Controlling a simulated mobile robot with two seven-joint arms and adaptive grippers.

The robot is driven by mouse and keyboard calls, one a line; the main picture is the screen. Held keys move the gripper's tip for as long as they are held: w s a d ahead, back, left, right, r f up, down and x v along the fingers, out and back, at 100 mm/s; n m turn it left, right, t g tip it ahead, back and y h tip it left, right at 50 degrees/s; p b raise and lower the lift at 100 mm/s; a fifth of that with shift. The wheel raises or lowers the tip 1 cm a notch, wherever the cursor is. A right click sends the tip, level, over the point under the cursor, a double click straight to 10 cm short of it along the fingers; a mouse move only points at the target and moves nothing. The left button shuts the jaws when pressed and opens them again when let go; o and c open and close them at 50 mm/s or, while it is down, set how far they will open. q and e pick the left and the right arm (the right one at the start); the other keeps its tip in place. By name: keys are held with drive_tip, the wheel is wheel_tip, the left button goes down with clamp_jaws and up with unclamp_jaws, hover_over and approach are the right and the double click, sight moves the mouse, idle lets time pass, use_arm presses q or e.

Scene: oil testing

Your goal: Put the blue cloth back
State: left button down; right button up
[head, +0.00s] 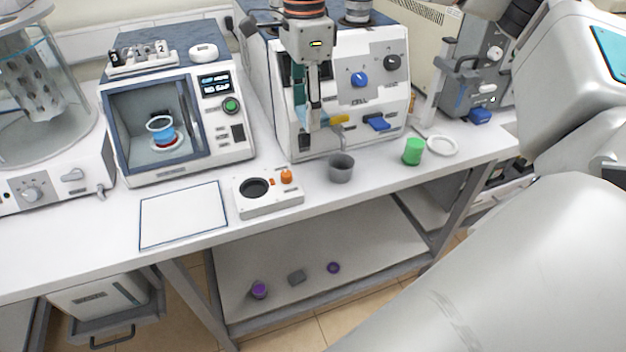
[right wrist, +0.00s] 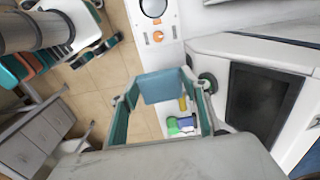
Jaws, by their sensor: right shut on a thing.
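The blue cloth (right wrist: 163,86) shows in the right wrist view as a flat blue piece between the fingers of my right gripper. The right gripper is shut on it. In the head view, my right gripper (head: 313,100) points down in front of the white machine with blue knobs (head: 372,52), above the grey cup (head: 341,168). My left gripper is not in view.
A white mat with a dark border (head: 185,214) lies empty at the bench's front. Beside it is a white device with an orange knob (head: 268,191). A green cup (head: 413,151) and a white ring (head: 442,146) stand right. A chamber with a blue beaker (head: 160,130) is left.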

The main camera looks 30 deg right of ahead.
hover_over(307, 186)
wheel_tip(307, 186, down, 14)
drive_tip(key=shift+r, duration=0.1)
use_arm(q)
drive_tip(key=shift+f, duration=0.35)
use_arm(e)
drive_tip(key=shift+f, duration=2.25)
drive_tip(key=o, duration=0.7)
drive_tip(key=shift+f, duration=0.15)
drive_tip(key=shift+o, duration=0.4)
drive_tip(key=shift+r, duration=0.2)
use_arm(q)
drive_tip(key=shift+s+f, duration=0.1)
use_arm(e)
wheel_tip(307, 186, up, 12)
